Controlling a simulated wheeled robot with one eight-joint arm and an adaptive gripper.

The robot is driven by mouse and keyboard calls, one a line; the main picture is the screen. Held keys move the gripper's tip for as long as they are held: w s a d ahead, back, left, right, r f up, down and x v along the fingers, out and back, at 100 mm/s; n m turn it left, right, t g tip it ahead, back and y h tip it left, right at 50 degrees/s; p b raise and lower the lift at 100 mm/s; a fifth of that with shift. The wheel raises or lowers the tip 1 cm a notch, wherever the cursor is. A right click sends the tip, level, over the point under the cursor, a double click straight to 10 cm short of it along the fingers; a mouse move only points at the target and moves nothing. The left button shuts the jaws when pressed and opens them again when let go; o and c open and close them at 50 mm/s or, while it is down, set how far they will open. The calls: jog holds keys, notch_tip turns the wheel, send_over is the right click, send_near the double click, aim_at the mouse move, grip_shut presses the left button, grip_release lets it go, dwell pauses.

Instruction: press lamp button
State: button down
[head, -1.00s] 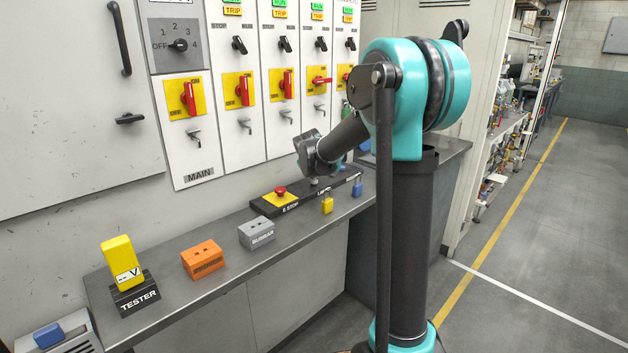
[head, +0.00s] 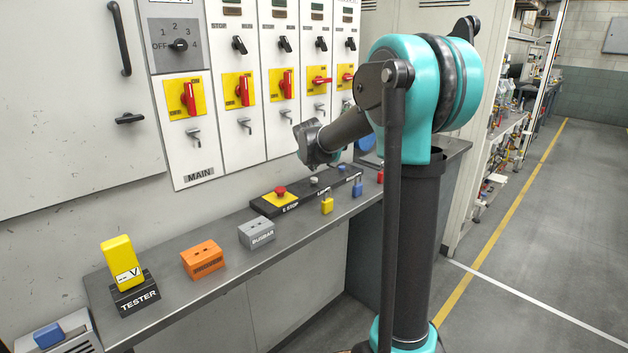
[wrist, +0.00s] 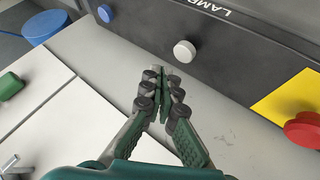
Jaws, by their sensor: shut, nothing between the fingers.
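The lamp button is a round white-grey button on the black control box (head: 298,193), beside the "LAMP" lettering. The button (head: 313,181) shows clear in the head view, and in the wrist view the white button (wrist: 184,51) lies just beyond and right of my fingertips. My gripper (wrist: 160,72) is shut and empty, with a visible gap between it and the button. In the head view the wrist hangs above and behind the box and the fingertips are hidden. The panel lamps above the switches, such as the top left one (head: 233,11), are dark.
On the same box are the red emergency stop (head: 280,191) on its yellow plate and a blue button (head: 342,167). A yellow padlock (head: 327,205), a blue padlock (head: 358,189) and a grey block (head: 257,233) stand nearby. The cabinet wall rises behind the shelf.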

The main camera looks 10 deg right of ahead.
aim_at(314, 180)
jog(key=shift+r, duration=1.9)
jog(key=shift+s, duration=0.1)
